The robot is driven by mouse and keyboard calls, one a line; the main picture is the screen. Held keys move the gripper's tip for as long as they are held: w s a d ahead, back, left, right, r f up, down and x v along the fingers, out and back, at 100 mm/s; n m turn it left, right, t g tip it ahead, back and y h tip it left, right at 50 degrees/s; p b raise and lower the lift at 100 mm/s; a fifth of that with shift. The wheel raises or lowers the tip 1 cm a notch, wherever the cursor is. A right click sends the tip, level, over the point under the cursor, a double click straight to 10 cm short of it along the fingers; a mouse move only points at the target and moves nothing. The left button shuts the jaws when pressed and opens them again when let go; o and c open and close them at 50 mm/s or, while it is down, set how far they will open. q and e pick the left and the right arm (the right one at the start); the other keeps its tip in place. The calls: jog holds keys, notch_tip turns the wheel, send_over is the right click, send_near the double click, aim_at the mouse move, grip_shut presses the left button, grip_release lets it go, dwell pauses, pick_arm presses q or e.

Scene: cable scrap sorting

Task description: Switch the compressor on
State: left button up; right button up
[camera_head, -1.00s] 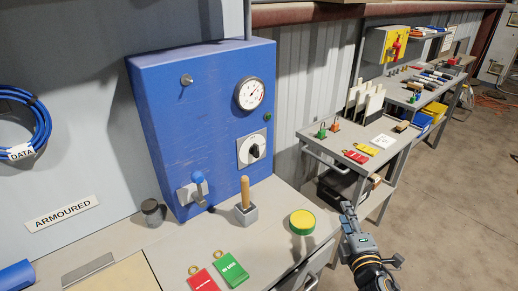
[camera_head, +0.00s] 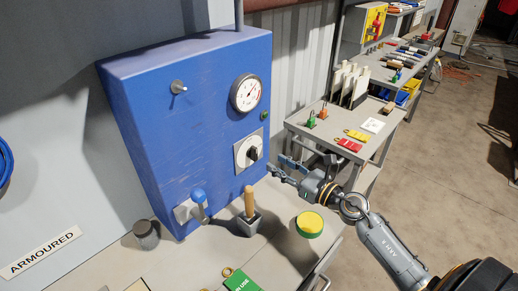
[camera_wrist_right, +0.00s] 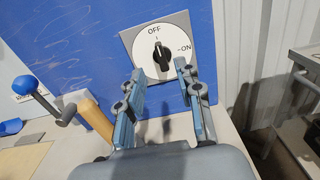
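The compressor is a blue cabinet (camera_head: 190,110) against the wall. Its rotary switch is a black knob (camera_head: 252,154) on a pale square plate, low on the right of its front. In the right wrist view the black knob (camera_wrist_right: 161,57) has its white mark upward toward OFF; ON is at the right. My right gripper (camera_head: 277,165) is just right of the switch in the head view. In the wrist view the right gripper (camera_wrist_right: 160,76) is open and empty, its fingers apart below and to either side of the knob. My left gripper is not in view.
A blue-tipped lever (camera_head: 199,196) sticks out from the cabinet's lower front. A wooden-handled tool (camera_head: 249,202) stands in a grey block, and a yellow-topped green round item (camera_head: 309,224) sits on the bench. A gauge (camera_head: 246,93) is above the switch.

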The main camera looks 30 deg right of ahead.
aim_at(256, 152)
jog(key=p+x, duration=0.1)
jog(key=x, duration=0.7)
jog(key=shift+a, duration=0.1)
jog(key=shift+c, duration=0.2)
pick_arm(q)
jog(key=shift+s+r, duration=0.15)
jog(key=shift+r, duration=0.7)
pick_arm(e)
grip_shut()
